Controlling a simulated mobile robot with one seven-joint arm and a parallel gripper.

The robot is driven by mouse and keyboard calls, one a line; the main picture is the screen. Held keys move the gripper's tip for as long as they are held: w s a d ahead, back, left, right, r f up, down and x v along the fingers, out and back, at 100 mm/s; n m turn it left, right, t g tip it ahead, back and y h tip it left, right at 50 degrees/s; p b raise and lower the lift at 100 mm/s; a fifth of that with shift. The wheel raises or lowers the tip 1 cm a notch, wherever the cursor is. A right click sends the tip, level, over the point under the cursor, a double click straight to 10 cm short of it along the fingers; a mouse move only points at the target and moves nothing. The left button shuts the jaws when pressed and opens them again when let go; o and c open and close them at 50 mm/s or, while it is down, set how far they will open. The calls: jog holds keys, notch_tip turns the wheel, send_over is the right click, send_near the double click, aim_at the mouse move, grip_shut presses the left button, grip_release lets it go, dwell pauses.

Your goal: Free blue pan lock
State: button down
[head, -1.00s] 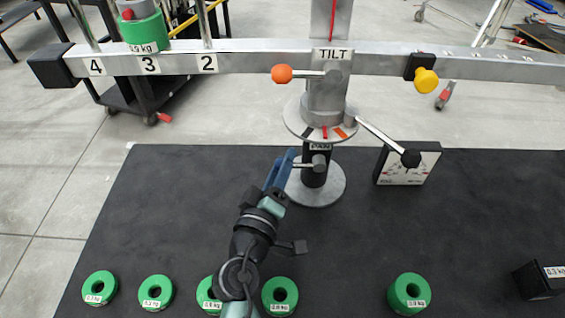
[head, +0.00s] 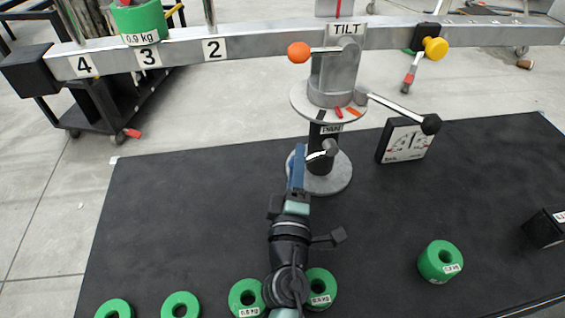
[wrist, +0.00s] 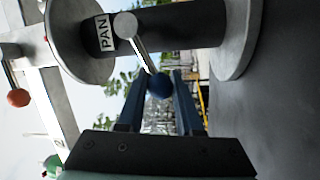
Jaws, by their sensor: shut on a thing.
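The blue pan lock is a short metal lever with a blue ball knob (wrist: 160,86), on the dark post under the round plate. The lever's pivot end (wrist: 126,25) is beside the PAN label (wrist: 104,32). In the head view the lever (head: 321,154) points left from the post, and its knob is hidden by my fingers. My gripper (head: 299,153) reaches the post from the front left. Its blue fingers (wrist: 161,80) are on either side of the blue knob, shut on it.
Above are the TILT head with an orange knob (head: 299,52), a long beam with a yellow knob (head: 435,48), and a black-knobbed handle (head: 431,124). A dial box (head: 404,141) stands right of the post. Several green weights (head: 441,262) are on the black mat (head: 400,215).

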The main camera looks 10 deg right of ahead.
jog(key=c, duration=0.6)
grip_release()
jog(key=b+v, duration=0.1)
jog(key=v, duration=0.5)
jog(key=shift+s+a+f+b, duration=0.15)
jog(key=shift+s+b, duration=0.15)
jog(key=shift+s, duration=0.05)
jog(key=shift+s+a, duration=0.1)
jog(key=shift+s, duration=0.3)
